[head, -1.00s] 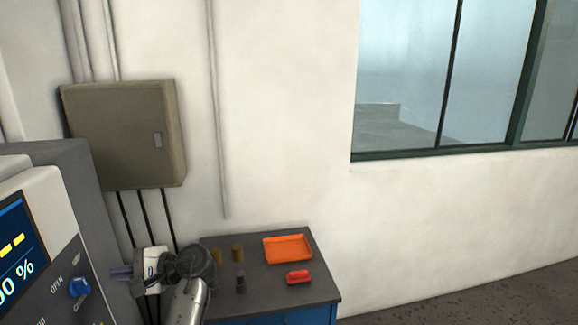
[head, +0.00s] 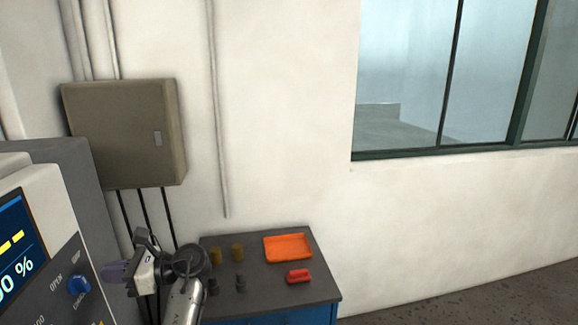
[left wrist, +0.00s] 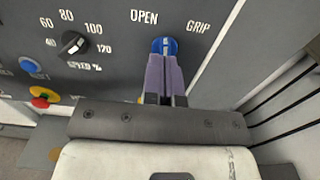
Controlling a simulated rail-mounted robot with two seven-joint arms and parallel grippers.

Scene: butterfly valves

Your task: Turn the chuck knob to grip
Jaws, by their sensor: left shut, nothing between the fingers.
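The blue chuck knob (head: 79,285) is on the dark machine panel at the lower left of the head view, between the OPEN and GRIP labels. It also shows in the left wrist view (left wrist: 164,46), with OPEN to its left and GRIP to its right. My left gripper (head: 104,272) is shut and empty, its purple fingers pointing at the panel just right of the knob. In the left wrist view the fingertips (left wrist: 164,62) line up with the knob and overlap its lower edge. The head view shows a small gap between them. The knob's exact setting is hard to read.
A black speed dial (left wrist: 74,44), a blue button (left wrist: 57,64) and a red-and-yellow button (left wrist: 42,96) sit left of the knob.

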